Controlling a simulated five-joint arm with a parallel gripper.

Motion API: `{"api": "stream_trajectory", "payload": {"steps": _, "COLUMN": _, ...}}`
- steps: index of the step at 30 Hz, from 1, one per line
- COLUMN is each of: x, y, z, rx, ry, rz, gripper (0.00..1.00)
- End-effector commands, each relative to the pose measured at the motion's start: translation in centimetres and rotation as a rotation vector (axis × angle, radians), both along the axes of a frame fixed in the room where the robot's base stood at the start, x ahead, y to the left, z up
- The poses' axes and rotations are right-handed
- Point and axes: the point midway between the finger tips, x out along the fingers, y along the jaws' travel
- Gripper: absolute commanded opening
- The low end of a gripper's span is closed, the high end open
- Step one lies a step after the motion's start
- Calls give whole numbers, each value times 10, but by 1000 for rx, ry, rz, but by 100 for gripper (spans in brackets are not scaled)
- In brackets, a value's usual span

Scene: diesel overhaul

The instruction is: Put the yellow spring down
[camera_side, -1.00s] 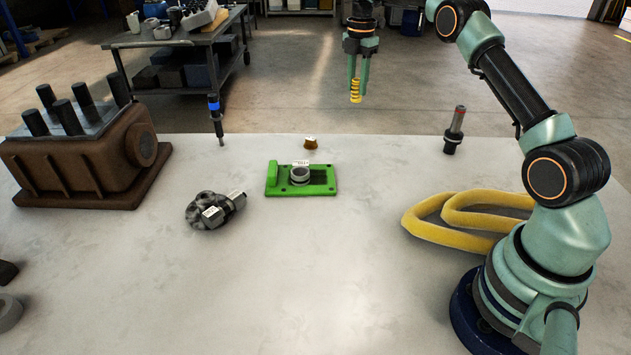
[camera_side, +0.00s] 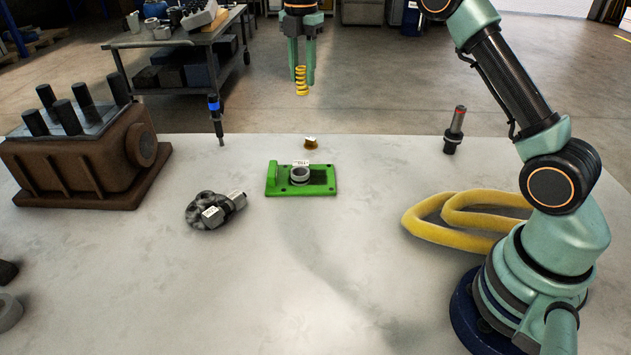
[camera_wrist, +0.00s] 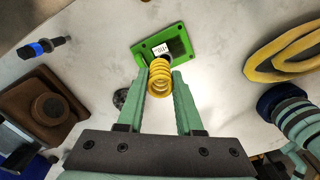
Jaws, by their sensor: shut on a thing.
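The yellow spring (camera_side: 301,81) is held upright between the fingertips of my gripper (camera_side: 301,78), high above the table in the side view. My gripper is shut on it, one finger on each side. In the wrist view the spring (camera_wrist: 159,80) sits between the two green fingers and partly covers the green plate (camera_wrist: 152,49) below. In the side view the green plate (camera_side: 321,188) lies flat on the table with a grey ring (camera_side: 299,175) and a small white label on it. The spring is apart from the plate and the table.
A small brown part (camera_side: 311,144) lies behind the plate. A dark grey part (camera_side: 207,211) lies to its left, near a brown engine block (camera_side: 85,165). The front middle table is clear.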

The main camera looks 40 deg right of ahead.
Motion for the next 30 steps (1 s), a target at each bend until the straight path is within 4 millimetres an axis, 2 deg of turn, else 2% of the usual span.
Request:
{"api": "stream_trajectory", "payload": {"steps": 1, "x": -6, "y": 27, "z": 3, "rx": 0, "ry": -1, "rz": 44, "gripper": 0}}
{"api": "stream_trajectory", "payload": {"steps": 6, "x": -35, "y": 103, "z": 5, "rx": 0, "ry": -3, "rz": 169, "gripper": 0}}
{"api": "stream_trajectory", "payload": {"steps": 12, "x": -88, "y": 179, "z": 2, "rx": 0, "ry": -3, "rz": 316, "gripper": 0}}
{"api": "stream_trajectory", "payload": {"steps": 15, "x": -117, "y": 207, "z": -2, "rx": 1, "ry": -4, "rz": 383, "gripper": 0}}
{"api": "stream_trajectory", "payload": {"steps": 18, "x": -143, "y": 226, "z": -6, "rx": 1, "ry": -3, "rz": 436, "gripper": 0}}
{"api": "stream_trajectory", "payload": {"steps": 22, "x": -167, "y": 241, "z": -10, "rx": 1, "ry": -2, "rz": 483, "gripper": 0}}
{"api": "stream_trajectory", "payload": {"steps": 26, "x": -178, "y": 247, "z": -15, "rx": 0, "ry": -1, "rz": 505, "gripper": 0}}
{"api": "stream_trajectory", "payload": {"steps": 30, "x": -181, "y": 248, "z": -36, "rx": -1, "ry": 4, "rz": 509, "gripper": 0}}
